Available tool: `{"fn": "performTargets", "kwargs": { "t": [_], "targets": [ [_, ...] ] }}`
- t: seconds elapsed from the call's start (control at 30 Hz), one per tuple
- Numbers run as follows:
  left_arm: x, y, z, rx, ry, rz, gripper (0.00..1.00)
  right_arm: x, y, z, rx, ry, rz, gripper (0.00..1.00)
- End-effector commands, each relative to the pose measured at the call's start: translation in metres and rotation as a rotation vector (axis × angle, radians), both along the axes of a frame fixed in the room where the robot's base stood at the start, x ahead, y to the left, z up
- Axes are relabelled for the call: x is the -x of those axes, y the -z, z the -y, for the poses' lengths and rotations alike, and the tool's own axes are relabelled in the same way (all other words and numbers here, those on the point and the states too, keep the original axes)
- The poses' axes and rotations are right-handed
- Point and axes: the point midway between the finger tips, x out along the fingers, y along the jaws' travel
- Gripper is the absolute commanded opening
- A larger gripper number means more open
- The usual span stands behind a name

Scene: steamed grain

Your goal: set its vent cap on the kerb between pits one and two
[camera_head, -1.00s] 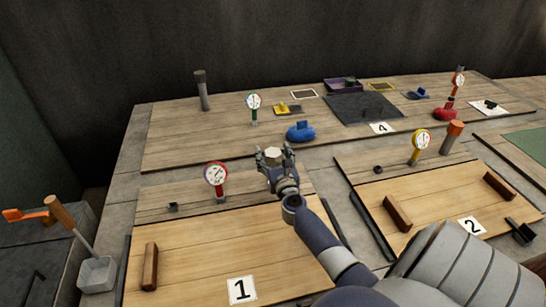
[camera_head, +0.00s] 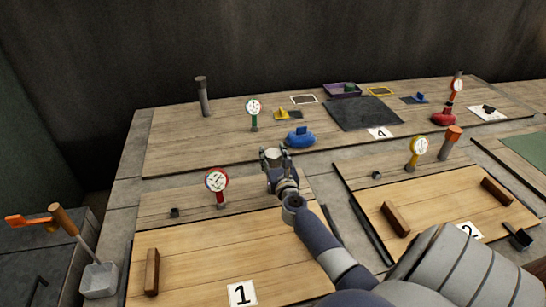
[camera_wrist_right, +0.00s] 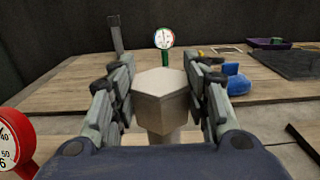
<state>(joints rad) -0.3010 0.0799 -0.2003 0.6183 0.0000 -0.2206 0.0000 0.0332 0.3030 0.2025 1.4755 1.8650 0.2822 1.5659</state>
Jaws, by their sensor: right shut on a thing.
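A pale hexagonal cap (camera_wrist_right: 162,92) sits between the fingers of my right gripper (camera_wrist_right: 166,90) in the wrist view. A narrower pale stem (camera_wrist_right: 166,137) shows beneath it. My right gripper (camera_head: 275,157) is shut on the cap at the far right corner of the pit one lid. The cap (camera_head: 272,155) is small and partly covered by the fingers in the head view. The grey kerb (camera_head: 322,183) between pits one and two runs just right of the gripper. Whether the cap touches anything below cannot be told. My left gripper is not in view.
Wooden lids marked 1 (camera_head: 200,250) and 2 (camera_head: 440,200) flank the kerb. A red gauge (camera_head: 216,181) stands left of the gripper and a yellow gauge (camera_head: 418,147) to the right. A blue object (camera_head: 299,138) lies just behind. My arm covers part of the nearer kerb.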

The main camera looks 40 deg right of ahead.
Motion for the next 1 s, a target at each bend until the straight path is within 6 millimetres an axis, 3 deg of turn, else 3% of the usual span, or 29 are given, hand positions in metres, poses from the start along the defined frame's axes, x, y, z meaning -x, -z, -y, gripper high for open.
{"fn": "performTargets", "kwargs": {
  "t": [0.03, 0.1, 0.33, 0.5, 0.7, 0.87, 1.0],
  "targets": [
    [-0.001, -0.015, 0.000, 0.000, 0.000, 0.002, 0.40, 0.000, -0.018, 0.000, 0.000, 0.000, 0.002, 0.25],
    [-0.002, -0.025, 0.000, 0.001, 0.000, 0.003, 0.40, 0.000, -0.031, 0.000, 0.001, 0.000, 0.002, 0.25],
    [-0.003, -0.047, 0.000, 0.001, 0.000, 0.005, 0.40, 0.000, -0.065, 0.000, 0.001, 0.000, 0.002, 0.25],
    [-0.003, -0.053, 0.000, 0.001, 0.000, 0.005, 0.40, 0.000, -0.076, 0.000, 0.001, 0.000, 0.000, 0.25],
    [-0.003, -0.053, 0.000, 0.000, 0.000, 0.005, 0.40, 0.001, -0.075, -0.004, 0.000, -0.008, -0.001, 0.25],
    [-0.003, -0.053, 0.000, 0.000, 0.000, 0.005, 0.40, 0.015, -0.068, -0.040, -0.001, -0.066, -0.003, 0.25],
    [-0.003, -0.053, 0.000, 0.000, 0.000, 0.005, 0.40, 0.043, -0.061, -0.099, -0.003, -0.162, -0.004, 0.25]
  ]
}}
